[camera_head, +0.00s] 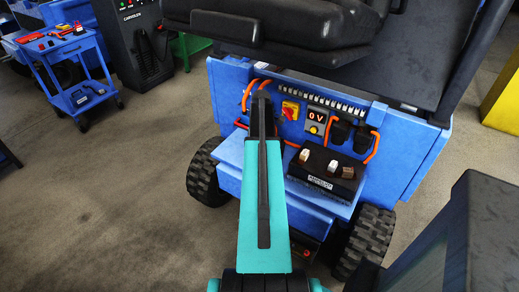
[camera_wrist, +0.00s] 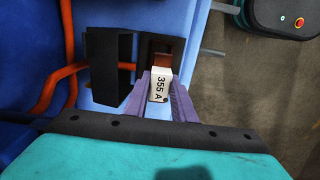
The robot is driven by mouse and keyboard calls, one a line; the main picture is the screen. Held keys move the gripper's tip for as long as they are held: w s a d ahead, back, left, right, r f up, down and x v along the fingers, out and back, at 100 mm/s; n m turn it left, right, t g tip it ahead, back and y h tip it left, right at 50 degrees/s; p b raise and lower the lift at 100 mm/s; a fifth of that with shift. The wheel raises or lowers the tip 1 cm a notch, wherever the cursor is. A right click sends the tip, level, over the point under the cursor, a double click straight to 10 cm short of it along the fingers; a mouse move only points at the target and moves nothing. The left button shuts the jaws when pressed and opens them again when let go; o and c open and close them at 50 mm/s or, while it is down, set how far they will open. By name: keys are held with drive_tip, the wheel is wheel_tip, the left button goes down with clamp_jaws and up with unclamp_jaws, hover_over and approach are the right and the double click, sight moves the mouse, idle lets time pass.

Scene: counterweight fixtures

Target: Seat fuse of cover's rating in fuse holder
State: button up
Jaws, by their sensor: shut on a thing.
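In the wrist view my gripper (camera_wrist: 161,95) is shut on a white fuse (camera_wrist: 160,85) marked "355 A". The fuse is between the two purple-grey fingers. Just beyond it is the black fuse holder (camera_wrist: 146,50), with a copper-coloured inside (camera_wrist: 163,57). The fuse overlaps the holder's near end in the picture; I cannot tell whether they touch. A black open-looking part, possibly the cover (camera_wrist: 101,75), stands beside the holder at left. No rating is readable on it.
In the head view a black fuse rack (camera_head: 325,180) with several fuses sits on the blue truck's ledge (camera_head: 231,158). Above are a red-yellow switch (camera_head: 290,110), a display reading "0 V" (camera_head: 316,117) and orange cables (camera_head: 373,148). A blue cart (camera_head: 72,75) stands far left.

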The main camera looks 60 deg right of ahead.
drive_tip(key=shift+f+b, duration=1.8)
drive_tip(key=shift+f, duration=1.05)
drive_tip(key=shift+p, duration=0.3)
drive_tip(key=shift+s+f+b, duration=0.1)
drive_tip(key=shift+f+b, duration=0.25)
drive_tip(key=shift+f, duration=0.95)
idle(0.5)
